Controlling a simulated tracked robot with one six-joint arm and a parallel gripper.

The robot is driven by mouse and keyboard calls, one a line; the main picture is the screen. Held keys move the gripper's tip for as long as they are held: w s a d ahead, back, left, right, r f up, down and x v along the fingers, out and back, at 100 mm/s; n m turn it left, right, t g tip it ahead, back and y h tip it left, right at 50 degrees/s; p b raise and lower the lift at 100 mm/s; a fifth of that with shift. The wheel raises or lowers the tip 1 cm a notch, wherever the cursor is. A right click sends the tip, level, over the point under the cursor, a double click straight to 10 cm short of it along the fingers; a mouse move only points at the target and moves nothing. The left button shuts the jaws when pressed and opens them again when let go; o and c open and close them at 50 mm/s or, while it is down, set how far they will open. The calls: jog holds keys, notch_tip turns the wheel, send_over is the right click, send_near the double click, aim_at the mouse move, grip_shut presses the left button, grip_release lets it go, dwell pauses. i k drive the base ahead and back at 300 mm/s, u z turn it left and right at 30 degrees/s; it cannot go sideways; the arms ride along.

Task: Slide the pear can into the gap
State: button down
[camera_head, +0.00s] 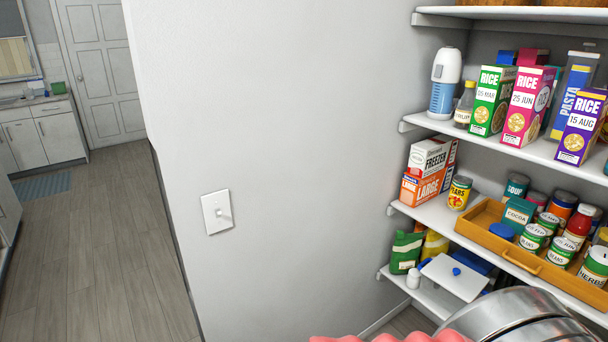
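The pear can (459,193), with a yellow label reading PEARS and a dark band, stands upright on the middle shelf (432,212). It is close to the right side of an orange-and-white freezer box (425,178); I cannot tell whether they touch. To its right is a narrow stretch of bare shelf, then a wooden tray of cans. Silver and pink parts show at the bottom right edge, cut off by the frame. I cannot make out my gripper's fingers there. Nothing of mine is seen touching the can.
The wooden tray (533,267) holds several cans and bottles. A shelf with rice boxes (492,100) is above. A lower shelf holds a green bag (405,252) and a white lidded box (453,278). A wall with a light switch (217,212) stands left; open floor lies beyond.

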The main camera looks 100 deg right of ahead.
aim_at(461, 185)
jog(key=z, duration=0.15)
jog(key=k, duration=0.5)
jog(key=z, duration=4.5)
